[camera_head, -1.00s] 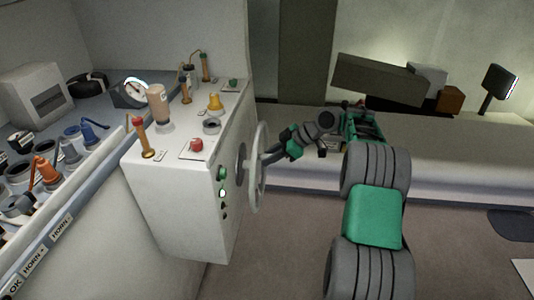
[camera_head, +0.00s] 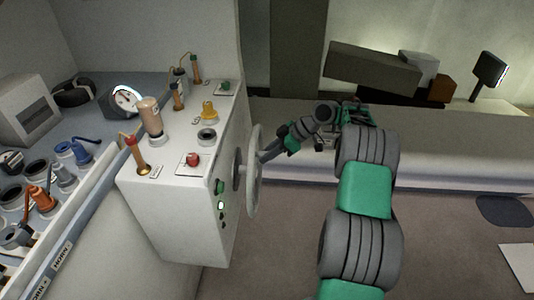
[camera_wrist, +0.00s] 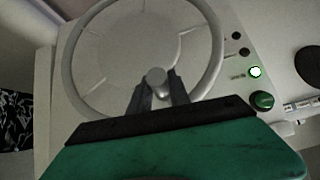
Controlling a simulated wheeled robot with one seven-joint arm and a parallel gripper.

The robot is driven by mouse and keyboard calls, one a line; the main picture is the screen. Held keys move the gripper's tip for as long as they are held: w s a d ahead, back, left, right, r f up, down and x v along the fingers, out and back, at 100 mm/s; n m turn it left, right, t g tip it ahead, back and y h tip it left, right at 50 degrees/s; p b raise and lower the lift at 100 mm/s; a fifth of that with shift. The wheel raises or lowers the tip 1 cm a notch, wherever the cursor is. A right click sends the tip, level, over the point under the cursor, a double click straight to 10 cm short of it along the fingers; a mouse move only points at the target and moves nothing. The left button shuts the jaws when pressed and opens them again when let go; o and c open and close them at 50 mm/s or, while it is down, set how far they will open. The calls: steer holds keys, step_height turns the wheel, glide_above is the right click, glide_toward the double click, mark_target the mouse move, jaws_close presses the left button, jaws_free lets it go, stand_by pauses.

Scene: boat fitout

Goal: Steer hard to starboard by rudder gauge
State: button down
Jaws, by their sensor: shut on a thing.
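A pale grey steering wheel (camera_head: 255,170) stands upright on the right side of the white console (camera_head: 172,215), seen nearly edge-on in the head view. My gripper (camera_wrist: 160,88) is shut on this knob, one finger on each side. In the head view my gripper (camera_head: 270,150) reaches the wheel from the right. A round white-faced gauge (camera_head: 125,99) stands behind the console top; its reading is too small to tell.
The console top holds a red button (camera_head: 192,159), a yellow knob (camera_head: 209,110) and several levers. Green buttons (camera_wrist: 263,101) sit beside the wheel. A bench (camera_head: 430,150) runs behind my arm. Open floor (camera_head: 280,250) lies in front of the console.

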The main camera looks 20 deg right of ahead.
steer(key=c, duration=1.6)
jaws_free()
steer(key=shift+s+f, duration=0.1)
steer(key=shift+f, duration=0.3)
steer(key=shift+o, duration=0.6)
steer(key=shift+w+f, duration=0.1)
steer(key=shift+w, duration=0.1)
steer(key=shift+o, duration=1.4)
steer(key=shift+r, duration=0.25)
steer(key=p+v, duration=0.2)
steer(key=v, duration=0.6)
steer(key=shift+w+f, duration=0.1)
steer(key=shift+f, duration=0.05)
